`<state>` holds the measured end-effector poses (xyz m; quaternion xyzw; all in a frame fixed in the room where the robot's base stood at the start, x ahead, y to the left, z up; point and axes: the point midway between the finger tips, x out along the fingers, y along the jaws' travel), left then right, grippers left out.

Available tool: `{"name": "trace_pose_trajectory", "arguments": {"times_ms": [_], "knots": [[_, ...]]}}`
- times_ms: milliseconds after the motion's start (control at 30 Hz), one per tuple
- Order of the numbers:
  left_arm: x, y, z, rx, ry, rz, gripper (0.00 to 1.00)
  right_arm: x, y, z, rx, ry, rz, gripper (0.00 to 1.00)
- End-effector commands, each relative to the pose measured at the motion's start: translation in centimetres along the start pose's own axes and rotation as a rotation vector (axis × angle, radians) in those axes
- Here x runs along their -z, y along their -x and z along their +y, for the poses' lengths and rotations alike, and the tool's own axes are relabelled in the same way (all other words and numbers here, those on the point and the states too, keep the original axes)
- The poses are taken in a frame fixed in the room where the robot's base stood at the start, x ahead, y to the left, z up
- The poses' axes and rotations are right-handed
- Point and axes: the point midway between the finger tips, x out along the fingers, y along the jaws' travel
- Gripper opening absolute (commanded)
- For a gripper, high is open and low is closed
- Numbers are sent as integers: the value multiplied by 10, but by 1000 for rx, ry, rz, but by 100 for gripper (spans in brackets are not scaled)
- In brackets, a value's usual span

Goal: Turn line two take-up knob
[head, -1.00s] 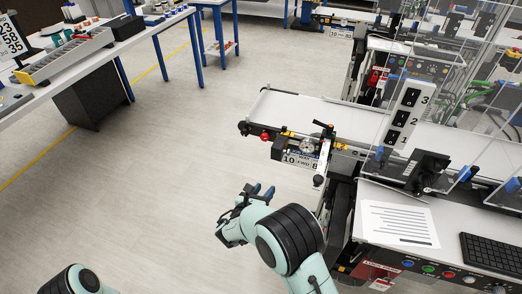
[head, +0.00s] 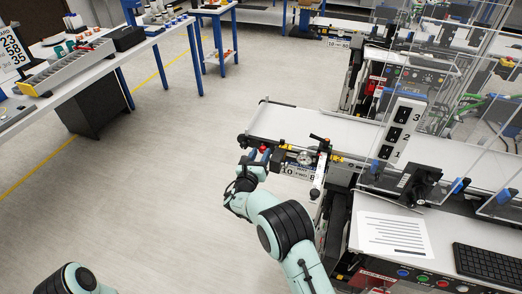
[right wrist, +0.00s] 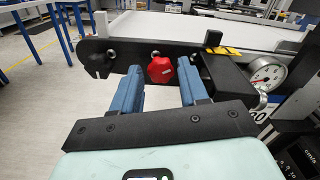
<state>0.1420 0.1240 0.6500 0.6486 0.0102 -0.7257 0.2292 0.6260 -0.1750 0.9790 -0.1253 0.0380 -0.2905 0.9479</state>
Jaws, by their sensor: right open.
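The red take-up knob (right wrist: 160,69) sits on the dark side plate at the end of the nearer conveyor, and shows between the fingertips in the right wrist view. In the head view the knob (head: 264,149) is small and partly covered by my right gripper (head: 258,157). My right gripper (right wrist: 160,78) is open, its two blue fingers on either side of the knob in the picture, with gaps to both. I cannot tell whether the fingertips reach its depth. My left gripper is out of view; only part of the left arm shows at the bottom left.
A black block and a round dial gauge (right wrist: 266,73) sit right of the knob. The white belt (head: 330,128) runs behind it. A desk with paper (head: 392,236) and keyboard (head: 488,263) is at right. A workbench (head: 95,62) stands left. Open floor lies between.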

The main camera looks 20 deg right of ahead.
Motion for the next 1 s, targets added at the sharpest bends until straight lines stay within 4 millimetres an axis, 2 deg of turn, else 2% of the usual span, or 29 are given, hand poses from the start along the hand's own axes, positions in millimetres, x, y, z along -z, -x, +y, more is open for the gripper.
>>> {"name": "trace_pose_trajectory", "arguments": {"times_ms": [133, 433, 500, 567, 833, 1000], "knots": [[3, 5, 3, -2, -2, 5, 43, -1, -10, 0, -1, 0, 0, 44], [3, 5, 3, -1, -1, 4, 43, 1, -12, 0, -1, 0, 1, 44], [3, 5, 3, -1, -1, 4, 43, 1, -12, 0, -1, 0, 1, 21], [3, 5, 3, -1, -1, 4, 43, 1, -12, 0, -1, 0, 1, 2], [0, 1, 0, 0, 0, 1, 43, 1, -11, 0, 0, -16, 1, 2], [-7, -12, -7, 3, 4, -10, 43, 3, -11, 0, 0, -75, 0, 2]]}}
